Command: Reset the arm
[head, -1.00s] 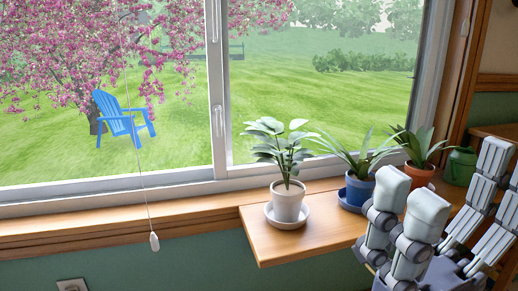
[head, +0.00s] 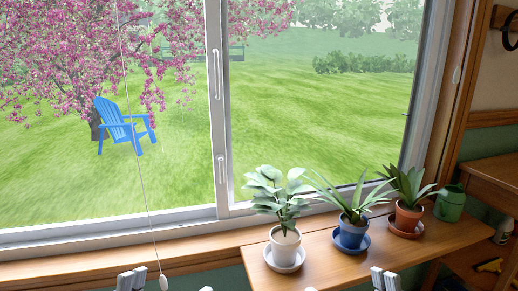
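My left gripper (head: 168,284) shows only at the bottom edge of the head view, left of centre. My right gripper (head: 347,284) also shows only at the bottom edge, right of centre. Its fingertips are likewise apart and nothing shows between them. The rest of both arms is below the picture. The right gripper is in front of the wooden plant shelf, and neither gripper is seen holding anything.
The wooden shelf (head: 335,272) bears plants in white (head: 284,243), blue (head: 351,232) and terracotta (head: 408,217) pots, with a green can (head: 450,203) at its far end. A blind cord's pull (head: 163,283) hangs by the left gripper. A wooden table (head: 490,182) stands at right.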

